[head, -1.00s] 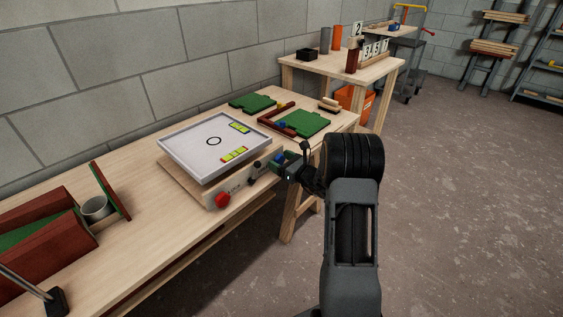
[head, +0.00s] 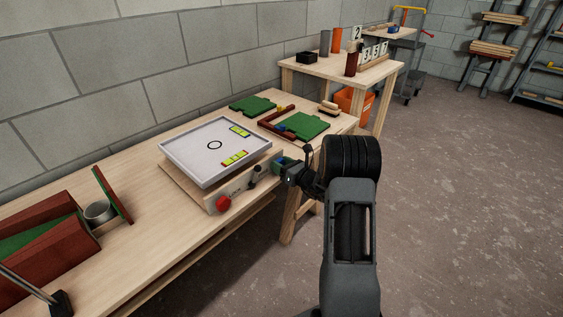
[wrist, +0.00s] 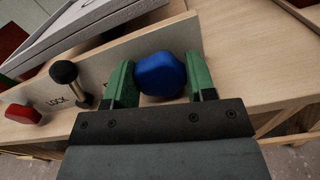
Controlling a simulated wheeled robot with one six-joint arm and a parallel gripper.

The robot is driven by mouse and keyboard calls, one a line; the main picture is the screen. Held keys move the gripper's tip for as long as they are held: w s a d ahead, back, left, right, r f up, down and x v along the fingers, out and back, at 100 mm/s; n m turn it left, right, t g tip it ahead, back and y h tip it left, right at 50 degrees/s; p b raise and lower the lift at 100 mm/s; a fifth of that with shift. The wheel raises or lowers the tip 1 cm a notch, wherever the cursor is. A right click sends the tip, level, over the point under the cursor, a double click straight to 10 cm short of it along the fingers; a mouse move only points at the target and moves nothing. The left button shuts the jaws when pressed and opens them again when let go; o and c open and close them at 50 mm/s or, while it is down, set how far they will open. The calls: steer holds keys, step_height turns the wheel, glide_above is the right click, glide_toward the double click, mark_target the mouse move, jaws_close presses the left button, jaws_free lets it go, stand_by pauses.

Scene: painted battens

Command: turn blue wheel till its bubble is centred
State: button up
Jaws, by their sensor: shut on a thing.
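The blue wheel (wrist: 161,74) is a faceted knob on the front panel of the tilting board's base. My gripper (wrist: 158,84) has one green finger on each side of it and is shut on it. In the head view, my gripper (head: 284,164) reaches the right end of the front panel and mostly hides the wheel. The pale tray (head: 190,157) has a black ring mark and two yellow-green bubble vials, one at the far right (head: 240,131) and one along the near edge (head: 235,158). The bubbles are too small to place surely.
A red knob (head: 223,203) and a black-topped lever (head: 256,171) by the word LOCK are left of the wheel on the panel. Green pieces (head: 304,126) lie behind on the bench. Red-brown blocks and a grey cup (head: 98,212) are at the left.

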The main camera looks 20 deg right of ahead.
steer(key=m+p, duration=0.1)
steer(key=m, duration=0.1)
steer(key=shift+d+m, duration=0.1)
steer(key=shift+m, duration=0.2)
steer(key=o, duration=0.9)
steer(key=p+v, duration=0.2)
steer(key=v, duration=1.1)
steer(key=shift+s+d, duration=0.1)
steer(key=shift+s, duration=0.25)
